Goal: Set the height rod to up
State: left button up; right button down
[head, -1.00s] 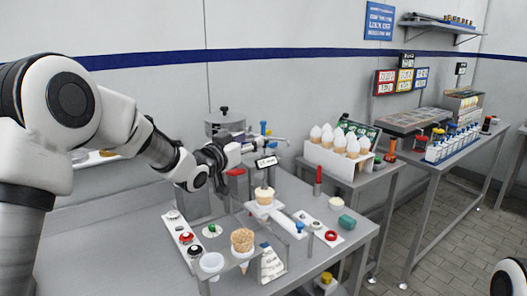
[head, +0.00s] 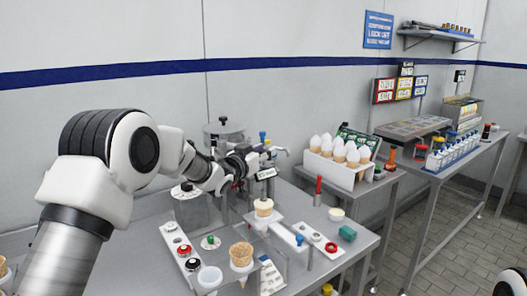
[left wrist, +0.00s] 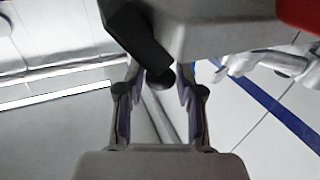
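My left gripper (head: 268,158) is at the dispensing machine (head: 224,135), beside its upper part in the head view. In the left wrist view, the fingers (left wrist: 160,88) stand apart, with the rounded end of a black bar (left wrist: 145,45) between their tips. Narrow gaps seem to show on both sides of it. I cannot tell for sure that this bar is the height rod, nor its setting. In the head view the gripper and arm hide much of the machine there. My right gripper is out of view.
A cone with a light filling (head: 264,207) stands under the machine's small label. An empty cone (head: 241,255) and a white cup (head: 210,277) stand at the front. A white box of cones (head: 333,171) stands to the right. Red and green knobs sit on a panel (head: 170,229).

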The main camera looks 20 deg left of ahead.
pick_arm(q)
grip_shut()
notch_tip(320, 180, up, 6)
jog(key=p, duration=0.3)
jog(key=shift+p, duration=0.35)
jog(key=shift+o, duration=2.4)
grip_release()
jog(key=shift+o, duration=0.7)
jog(key=shift+w+f, duration=0.15)
jog(key=v, duration=1.2)
